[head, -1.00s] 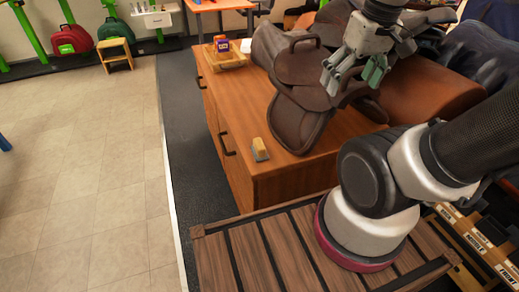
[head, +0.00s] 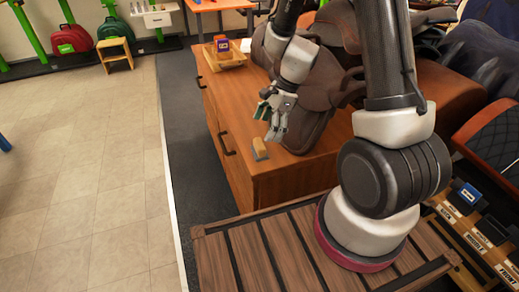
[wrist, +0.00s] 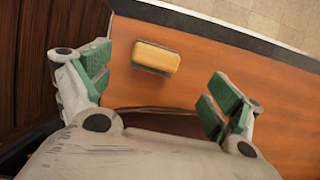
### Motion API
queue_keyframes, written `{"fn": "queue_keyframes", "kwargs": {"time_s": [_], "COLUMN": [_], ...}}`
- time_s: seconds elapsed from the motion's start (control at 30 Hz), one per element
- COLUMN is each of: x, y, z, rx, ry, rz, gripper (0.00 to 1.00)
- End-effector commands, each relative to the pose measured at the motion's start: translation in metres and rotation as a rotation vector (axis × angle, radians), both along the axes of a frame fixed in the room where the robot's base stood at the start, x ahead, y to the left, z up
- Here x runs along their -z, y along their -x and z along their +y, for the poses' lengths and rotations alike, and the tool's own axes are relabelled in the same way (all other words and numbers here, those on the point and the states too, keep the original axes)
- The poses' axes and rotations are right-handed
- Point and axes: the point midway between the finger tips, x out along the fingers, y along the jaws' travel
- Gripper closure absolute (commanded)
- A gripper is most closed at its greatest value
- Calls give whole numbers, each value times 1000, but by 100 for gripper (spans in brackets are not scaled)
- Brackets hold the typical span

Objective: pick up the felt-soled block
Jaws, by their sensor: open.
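The felt-soled block (head: 260,148) is a small yellow-tan block with a grey sole. It sits on the near left corner of the wooden cabinet top (head: 287,172). In the wrist view the block (wrist: 157,57) lies on the orange-brown surface, ahead of and between the two green-padded fingers. My gripper (head: 271,120) is open and empty, just above and behind the block in the head view. Its fingers in the wrist view (wrist: 155,90) are spread wide, apart from the block.
A brown leather saddle (head: 322,85) stands on the cabinet just right of my gripper. A wooden tray (head: 228,60) with a purple-and-orange box (head: 222,43) is at the far left end. The cabinet's front edge runs close to the block. Open floor (head: 90,170) lies left.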

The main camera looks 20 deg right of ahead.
Motion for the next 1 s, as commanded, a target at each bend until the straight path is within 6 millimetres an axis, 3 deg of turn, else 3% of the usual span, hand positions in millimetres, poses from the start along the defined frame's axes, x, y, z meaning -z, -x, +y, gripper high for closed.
{"fn": "queue_keyframes", "kwargs": {"time_s": [0.53,0.87,1.0], "x": [65,72,72], "y": [5,4,4], "z": [24,27,27], "rx": [21,20,20], "ry": [0,2,2], "rz": [14,10,10], "gripper": [8,8,34]}}
